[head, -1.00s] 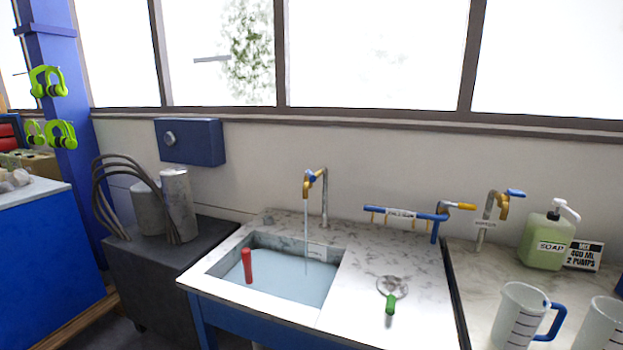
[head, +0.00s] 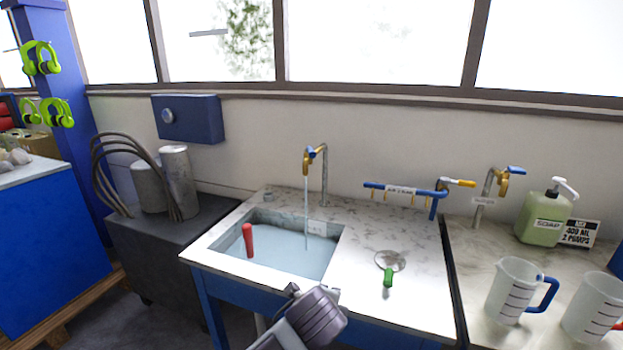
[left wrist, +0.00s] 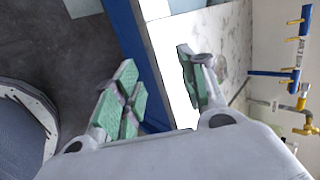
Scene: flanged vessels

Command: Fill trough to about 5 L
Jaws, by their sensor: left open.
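The trough (head: 222,246) is a rectangular basin sunk in a marbled counter, with pale blue water (head: 285,252) in it. A brass tap (head: 310,160) with a blue handle runs a thin stream into the water. A red upright plug or handle (head: 248,241) stands at the left of the basin. A small label on the back wall is too small to read. Part of an arm of mine shows at the front edge in the head view. My left gripper (left wrist: 160,90) is open and empty beside the counter's front edge in the left wrist view. My right gripper is not seen.
A green-handled strainer (head: 388,268) lies on the counter right of the basin. A blue pipe rack (head: 405,190), another tap (head: 490,190), a soap bottle (head: 545,220) and measuring jugs (head: 512,290) stand further right. A dark cabinet (head: 165,260) is left.

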